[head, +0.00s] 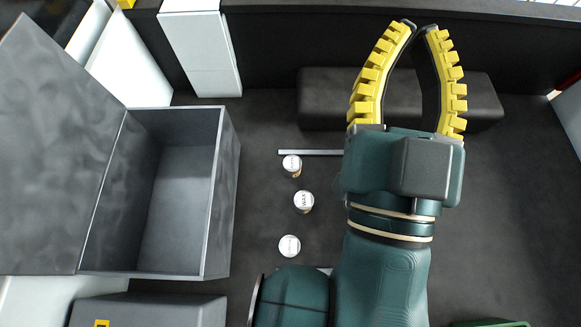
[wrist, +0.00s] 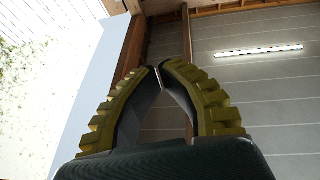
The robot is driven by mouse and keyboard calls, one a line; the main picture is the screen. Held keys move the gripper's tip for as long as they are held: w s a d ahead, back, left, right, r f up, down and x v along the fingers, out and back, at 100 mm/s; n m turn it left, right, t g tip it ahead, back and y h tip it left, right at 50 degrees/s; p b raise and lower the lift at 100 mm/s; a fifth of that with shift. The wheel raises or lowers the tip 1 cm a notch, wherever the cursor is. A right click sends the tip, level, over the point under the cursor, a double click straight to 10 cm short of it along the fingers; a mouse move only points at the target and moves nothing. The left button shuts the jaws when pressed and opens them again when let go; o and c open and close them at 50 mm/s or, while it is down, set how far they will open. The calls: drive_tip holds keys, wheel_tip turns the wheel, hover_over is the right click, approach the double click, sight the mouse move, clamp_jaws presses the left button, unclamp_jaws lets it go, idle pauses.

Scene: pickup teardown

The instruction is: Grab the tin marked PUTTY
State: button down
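Three small tins with white lids stand in a rough column on the dark floor in the head view. The middle tin (head: 304,201) has a dark label that looks like WAX. The lettering on the far tin (head: 292,163) and the near tin (head: 289,245) is too small to read, so I cannot tell which is PUTTY. My gripper (head: 419,27) is to the right of the tins and beyond them, with nothing between its yellow ribbed fingers. Its fingertips bend inward and stand a narrow gap apart. The wrist view shows the gripper (wrist: 159,68) against the ceiling, with no tin.
A large grey box (head: 228,190) with its lid open stands left of the tins. A thin pale bar (head: 310,152) lies just beyond the far tin. A dark padded block (head: 325,98) lies behind my gripper. Clear floor lies to the right of my arm.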

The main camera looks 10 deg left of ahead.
idle(0.4)
unclamp_jaws()
idle(0.4)
